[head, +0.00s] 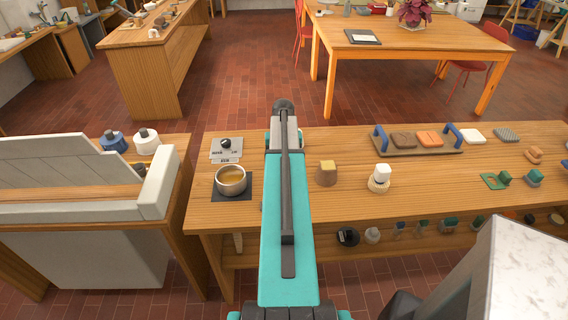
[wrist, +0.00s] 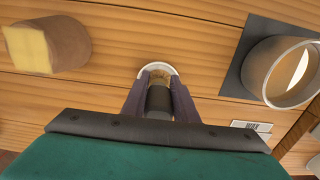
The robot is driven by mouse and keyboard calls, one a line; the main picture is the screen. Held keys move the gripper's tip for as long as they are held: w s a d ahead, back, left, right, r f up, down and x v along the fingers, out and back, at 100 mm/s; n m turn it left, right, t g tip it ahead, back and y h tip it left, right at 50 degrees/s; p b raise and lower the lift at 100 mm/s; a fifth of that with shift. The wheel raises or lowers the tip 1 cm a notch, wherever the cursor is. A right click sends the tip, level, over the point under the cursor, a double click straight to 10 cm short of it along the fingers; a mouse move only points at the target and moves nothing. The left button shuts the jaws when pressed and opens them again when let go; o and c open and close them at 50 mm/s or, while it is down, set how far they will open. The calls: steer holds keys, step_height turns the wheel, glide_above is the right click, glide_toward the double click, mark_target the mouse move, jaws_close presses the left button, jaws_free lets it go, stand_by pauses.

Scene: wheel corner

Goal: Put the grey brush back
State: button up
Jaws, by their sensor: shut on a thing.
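My gripper (wrist: 158,98) is shut on a dark grey cylinder in the wrist view, which looks like the grey brush (wrist: 159,100). Both fingers lie along its sides. A tan part shows just beyond the grey, inside or in front of a pale round rim (wrist: 172,69) by the wooden bench top. I cannot tell whether the brush touches the rim or the bench. In the head view my teal arm hides the gripper and the brush. The gripper is between the metal bowl (wrist: 290,72) and the brown block with a yellow top (wrist: 47,45).
In the head view the bowl (head: 231,181) stands on a dark mat at left on the bench (head: 345,222). The brown block (head: 326,174) and a white-topped piece on a tan base (head: 380,178) stand to the right. A blue-handled tray (head: 418,151) is farther back.

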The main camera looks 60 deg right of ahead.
steer(key=shift+f, duration=0.15)
steer(key=o, duration=1.1)
steer(key=shift+c, duration=0.2)
steer(key=shift+r, duration=0.25)
step_height(320, 180, up, 12)
steer(key=b, duration=0.3)
stand_by(0.6)
